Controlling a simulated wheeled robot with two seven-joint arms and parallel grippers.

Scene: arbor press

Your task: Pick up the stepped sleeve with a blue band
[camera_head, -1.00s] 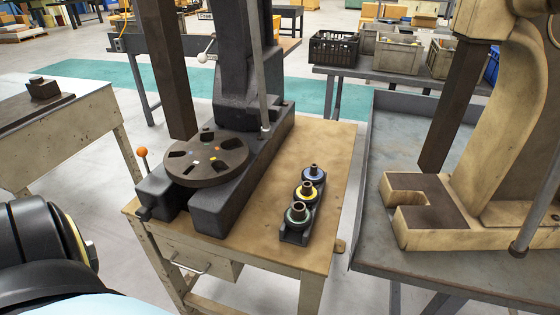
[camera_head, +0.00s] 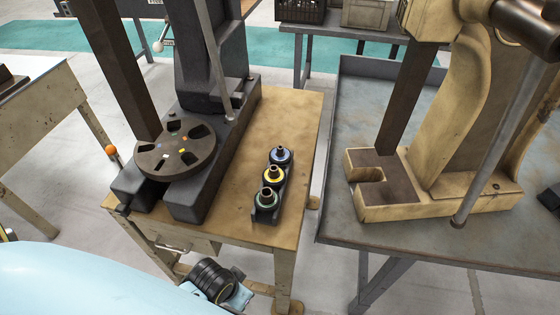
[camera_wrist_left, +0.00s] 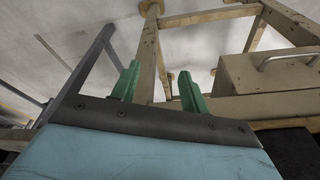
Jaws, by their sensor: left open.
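The stepped sleeve with a blue band (camera_head: 281,155) stands upright at the far end of a small black rack (camera_head: 265,215) on the wooden-topped table. A yellow-banded sleeve (camera_head: 273,174) is in the middle of the rack and a green-banded one (camera_head: 267,198) at the near end. In the left wrist view, my left gripper (camera_wrist_left: 158,86) shows two green fingers spread apart with nothing between them. It faces table legs and a drawer; no sleeve shows there. In the head view, part of my left arm shows low in front of the table, its fingers hidden. My right gripper is not in view.
A black arbor press with a round slotted plate (camera_head: 175,150) stands left of the rack. A cream press (camera_head: 380,185) stands on the grey metal table (camera_head: 335,215) to the right, across a gap. The wooden tabletop (camera_head: 240,150) around the rack is mostly clear.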

